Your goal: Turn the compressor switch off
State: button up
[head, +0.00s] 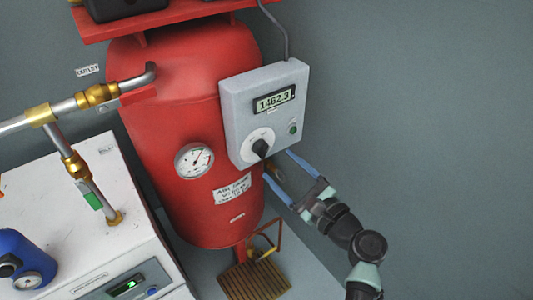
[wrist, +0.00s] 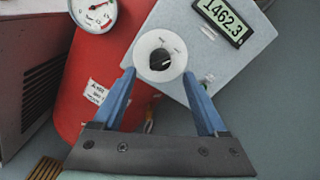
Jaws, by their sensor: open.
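The compressor switch is a black rotary knob (head: 261,148) on a pale round dial plate, low on the grey control box (head: 237,107). In the wrist view the knob (wrist: 160,60) lies ahead, between the lines of my two blue fingers. My gripper (head: 278,164) is open and empty, just below and right of the knob in the head view. I see no contact with the knob in the wrist view. The dial's markings are too small to read. The box's display (head: 274,100) reads 1462.3.
The red tank (head: 175,120) with a round gauge (head: 194,160) stands left of the box. A green button (head: 293,129) sits right of the dial. A white cabinet (head: 75,210) with pipes is at left. A wooden slatted piece (head: 255,282) lies below. The wall side at right is clear.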

aim_at(265, 153)
jog(key=b+x, duration=0.1)
jog(key=x, duration=0.5)
jog(key=shift+w+a, duration=0.15)
jog(key=shift+w, duration=0.05)
grip_shut()
